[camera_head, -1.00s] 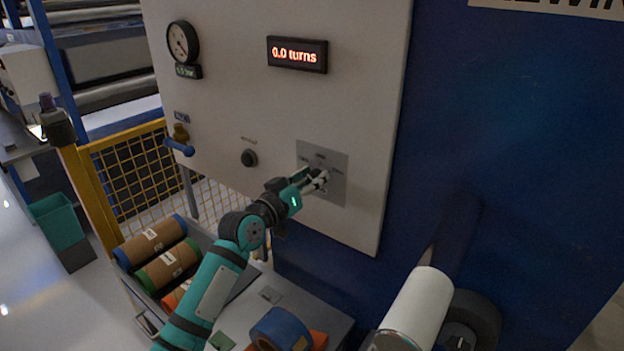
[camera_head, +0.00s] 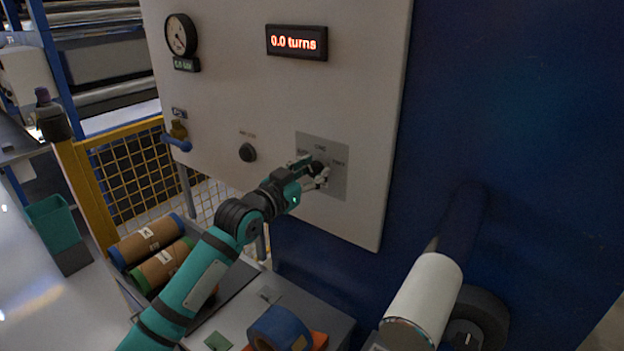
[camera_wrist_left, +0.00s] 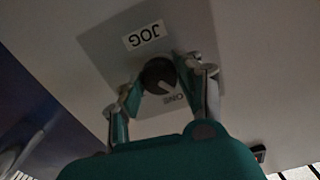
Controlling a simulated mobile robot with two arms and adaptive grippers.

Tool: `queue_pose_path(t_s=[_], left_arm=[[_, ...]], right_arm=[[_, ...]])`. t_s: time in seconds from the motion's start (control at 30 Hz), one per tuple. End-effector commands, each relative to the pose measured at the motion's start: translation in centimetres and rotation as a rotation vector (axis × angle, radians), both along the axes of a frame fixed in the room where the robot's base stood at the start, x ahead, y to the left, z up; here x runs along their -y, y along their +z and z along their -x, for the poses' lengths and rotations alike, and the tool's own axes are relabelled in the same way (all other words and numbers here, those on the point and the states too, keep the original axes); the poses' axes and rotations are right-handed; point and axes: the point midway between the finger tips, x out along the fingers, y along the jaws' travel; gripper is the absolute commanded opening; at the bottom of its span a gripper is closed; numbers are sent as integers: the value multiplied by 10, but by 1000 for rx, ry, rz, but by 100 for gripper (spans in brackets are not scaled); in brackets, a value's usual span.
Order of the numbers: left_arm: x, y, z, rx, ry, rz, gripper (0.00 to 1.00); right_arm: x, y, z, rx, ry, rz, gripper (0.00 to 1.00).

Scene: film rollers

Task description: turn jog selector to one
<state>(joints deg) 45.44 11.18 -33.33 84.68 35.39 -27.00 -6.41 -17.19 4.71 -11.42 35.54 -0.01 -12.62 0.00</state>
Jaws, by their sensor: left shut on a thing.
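The jog selector is a round black knob (camera_head: 318,168) on a grey plate (camera_head: 336,190) in the pale control panel. In the left wrist view the knob (camera_wrist_left: 158,75) sits between my fingers, with a pale mark on its face on the side of the ONE label (camera_wrist_left: 173,98). A JOG label (camera_wrist_left: 146,36) is upside down in that view, on the knob's other side. My left gripper (camera_head: 317,174) is shut on the knob, one finger on each side; it also shows in the left wrist view (camera_wrist_left: 161,78). My right gripper is out of view.
A red display (camera_head: 297,42) reads 0.0 turns. A gauge (camera_head: 181,36), a black button (camera_head: 247,152) and a blue-handled valve (camera_head: 178,142) are on the same panel. Film rolls (camera_head: 147,240) lie below left. A white roller (camera_head: 424,300) juts out at lower right.

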Motion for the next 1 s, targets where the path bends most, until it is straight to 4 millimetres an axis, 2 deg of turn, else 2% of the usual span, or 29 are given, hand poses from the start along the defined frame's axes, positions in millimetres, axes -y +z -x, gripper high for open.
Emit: queue_pose_path(t_s=[0.13,0.5,1.0], left_arm=[[-1,-3,0,83,1,-116,4],[0,-2,0,249,-1,-348,4],[1,-2,1,333,0,-466,4]], right_arm=[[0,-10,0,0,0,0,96],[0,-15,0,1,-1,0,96],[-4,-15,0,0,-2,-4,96]])
